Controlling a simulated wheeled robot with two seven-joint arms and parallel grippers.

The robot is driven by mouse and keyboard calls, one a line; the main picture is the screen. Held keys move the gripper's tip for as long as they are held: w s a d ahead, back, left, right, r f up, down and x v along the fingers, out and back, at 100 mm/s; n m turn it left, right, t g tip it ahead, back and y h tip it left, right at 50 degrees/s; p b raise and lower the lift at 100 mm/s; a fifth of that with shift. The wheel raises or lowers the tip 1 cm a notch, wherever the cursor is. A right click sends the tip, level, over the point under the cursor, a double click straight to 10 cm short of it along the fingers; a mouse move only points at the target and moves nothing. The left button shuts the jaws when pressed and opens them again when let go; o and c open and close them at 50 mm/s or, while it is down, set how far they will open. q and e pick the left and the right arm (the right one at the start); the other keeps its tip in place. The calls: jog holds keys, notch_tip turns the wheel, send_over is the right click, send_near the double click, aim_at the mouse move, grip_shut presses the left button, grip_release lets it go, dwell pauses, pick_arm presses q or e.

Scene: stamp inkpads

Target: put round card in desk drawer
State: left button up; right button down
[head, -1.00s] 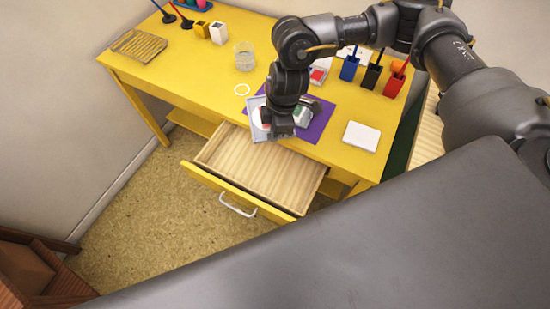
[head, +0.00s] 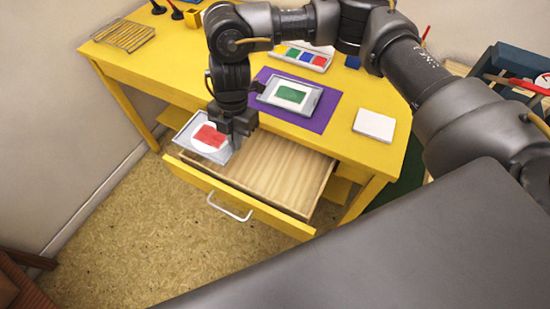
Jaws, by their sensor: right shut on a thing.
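A round white card (head: 202,147) with a red rectangle on it lies on a flat grey tray (head: 184,150). My right gripper (head: 234,138) is shut on the right edge of this tray and holds it above the left part of the open desk drawer (head: 270,169). The drawer has a pale wooden floor, a yellow front and a white handle; its visible floor is bare, and the tray hides its left part. My left gripper is not in view.
A second grey tray (head: 312,102) with a green-marked white card lies on a purple mat (head: 318,123). A colour inkpad box (head: 318,61) is behind it, and a white block (head: 374,125) stands to the right. A wooden rack (head: 124,36) is at the desk's far left.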

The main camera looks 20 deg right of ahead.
jog(key=s+d+f, duration=0.2)
jog(key=d, duration=0.3)
send_over(276, 173)
jog(key=f, duration=0.6)
jog(key=shift+w, duration=0.35)
jog(key=f, duration=0.3)
jog(key=shift+d+f, duration=0.15)
jog(key=shift+d, duration=0.1)
jog(key=shift+f, duration=0.1)
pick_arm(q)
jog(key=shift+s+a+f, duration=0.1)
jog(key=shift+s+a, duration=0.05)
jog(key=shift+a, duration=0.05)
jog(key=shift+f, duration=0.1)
pick_arm(e)
jog(key=shift+s, duration=0.1)
jog(key=shift+f, duration=0.15)
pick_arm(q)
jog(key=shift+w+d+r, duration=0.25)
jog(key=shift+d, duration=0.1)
pick_arm(e)
jog(key=c, duration=1.6)
grip_release()
jog(key=shift+s+a, duration=0.1)
